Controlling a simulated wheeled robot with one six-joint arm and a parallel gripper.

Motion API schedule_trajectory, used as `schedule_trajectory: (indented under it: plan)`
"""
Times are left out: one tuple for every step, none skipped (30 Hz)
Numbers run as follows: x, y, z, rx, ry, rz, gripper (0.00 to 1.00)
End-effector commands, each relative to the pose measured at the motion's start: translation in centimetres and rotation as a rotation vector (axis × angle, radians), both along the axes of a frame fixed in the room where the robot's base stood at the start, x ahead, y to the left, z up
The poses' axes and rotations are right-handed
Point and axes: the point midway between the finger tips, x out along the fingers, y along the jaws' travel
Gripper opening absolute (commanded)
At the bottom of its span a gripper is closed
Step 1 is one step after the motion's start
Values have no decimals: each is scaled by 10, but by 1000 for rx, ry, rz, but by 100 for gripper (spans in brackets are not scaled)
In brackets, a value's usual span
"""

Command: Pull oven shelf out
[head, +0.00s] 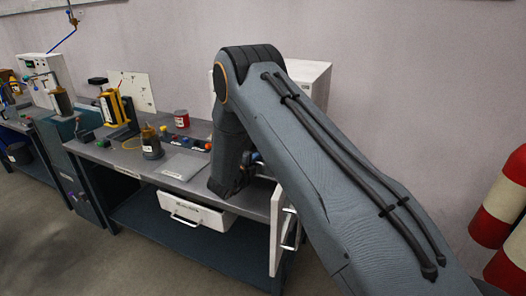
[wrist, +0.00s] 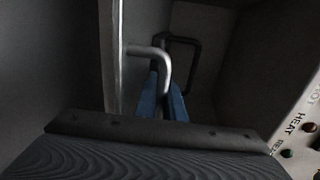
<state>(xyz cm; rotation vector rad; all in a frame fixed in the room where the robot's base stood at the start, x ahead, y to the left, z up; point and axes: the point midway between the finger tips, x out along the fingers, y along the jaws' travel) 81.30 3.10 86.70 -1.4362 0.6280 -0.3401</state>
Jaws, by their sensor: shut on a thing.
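The oven is a white box (head: 310,75), mostly hidden behind my arm in the head view. Its door (head: 277,232) stands open, with a metal handle on it. In the wrist view a dark, squared handle (wrist: 188,41) shows in the dim space ahead, and I take it to be the shelf's. A pale bent metal handle (wrist: 152,51) passes in front of the fingers. The shelf itself is too dark to make out.
A panel marked HEAT (wrist: 300,125) is close at the right of the wrist view. The bench (head: 128,158) holds a red can (head: 181,118), a jar (head: 151,145) and a grey plate (head: 184,166). A white drawer (head: 196,213) juts out below. Red-and-white cylinders (head: 503,205) stand at the right.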

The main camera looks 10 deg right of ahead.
Motion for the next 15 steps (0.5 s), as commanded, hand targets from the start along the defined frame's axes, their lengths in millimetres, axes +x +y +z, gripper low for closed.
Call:
schedule_trajectory:
  plan:
    - [-10,9,1,0,1,4,0]
    - [-16,13,1,0,2,4,0]
    - [-22,18,2,0,1,4,0]
    - [-27,22,2,-1,1,4,0]
    - [-32,25,1,0,1,4,0]
    - [-38,30,1,0,1,4,0]
    - [-42,32,1,0,0,3,0]
    - [-46,35,1,-1,1,3,0]
    - [-51,38,1,-1,1,3,0]
    - [-54,41,1,0,0,3,0]
    - [-57,43,1,0,0,3,0]
    - [-61,45,0,0,1,3,0]
    - [-63,47,0,1,1,2,0]
    - [-65,48,0,0,0,2,0]
    - [-67,50,0,0,0,1,0]
